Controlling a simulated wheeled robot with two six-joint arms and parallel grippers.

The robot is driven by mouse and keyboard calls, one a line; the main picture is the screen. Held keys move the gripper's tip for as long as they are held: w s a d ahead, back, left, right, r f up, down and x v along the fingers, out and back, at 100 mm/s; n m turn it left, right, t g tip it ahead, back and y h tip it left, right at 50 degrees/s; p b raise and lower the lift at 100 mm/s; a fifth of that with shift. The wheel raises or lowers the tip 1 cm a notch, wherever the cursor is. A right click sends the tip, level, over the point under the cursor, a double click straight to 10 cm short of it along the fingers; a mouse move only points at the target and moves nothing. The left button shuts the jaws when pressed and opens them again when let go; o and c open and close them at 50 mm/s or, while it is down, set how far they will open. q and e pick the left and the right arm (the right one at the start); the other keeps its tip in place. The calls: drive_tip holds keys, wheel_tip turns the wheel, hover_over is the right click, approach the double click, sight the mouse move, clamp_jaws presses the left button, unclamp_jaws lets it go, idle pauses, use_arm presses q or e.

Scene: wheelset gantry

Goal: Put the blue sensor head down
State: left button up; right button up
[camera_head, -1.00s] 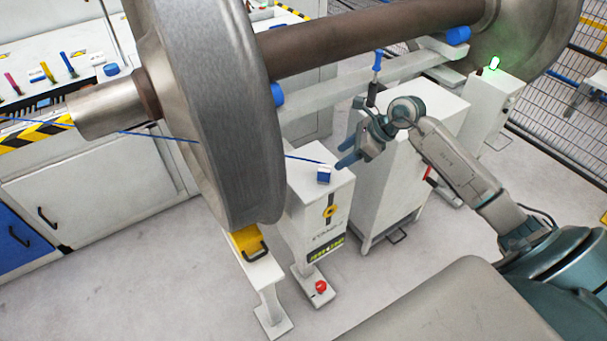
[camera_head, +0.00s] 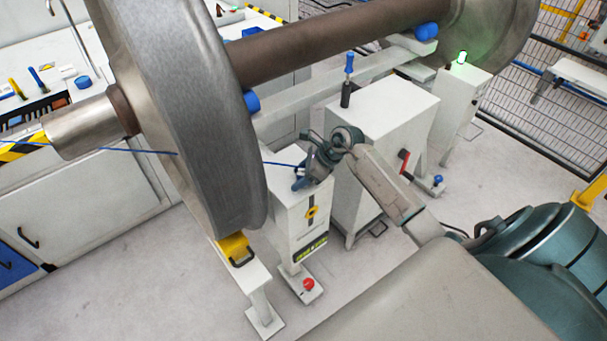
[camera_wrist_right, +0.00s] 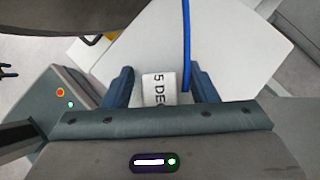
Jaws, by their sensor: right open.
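The sensor head (camera_wrist_right: 160,88) shows in the right wrist view as a small block with a white label reading "5 DE…". It is on the white top of the pedestal (camera_head: 284,207), and a blue cable (camera_wrist_right: 186,45) runs close beside it. My right gripper (camera_wrist_right: 160,86) is open, with one blue finger on each side of the block; I cannot tell whether they touch it. In the head view my right gripper (camera_head: 300,182) is over the pedestal top and hides most of the sensor head. My left gripper is not in view.
The large steel wheel (camera_head: 180,110) and its axle (camera_head: 340,45) stand close to the left and behind. A red button (camera_head: 308,284) is at the pedestal's foot.

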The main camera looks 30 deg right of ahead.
drive_tip(key=shift+w+f, duration=0.1)
drive_tip(key=shift+f, duration=0.05)
drive_tip(key=c, duration=1.1)
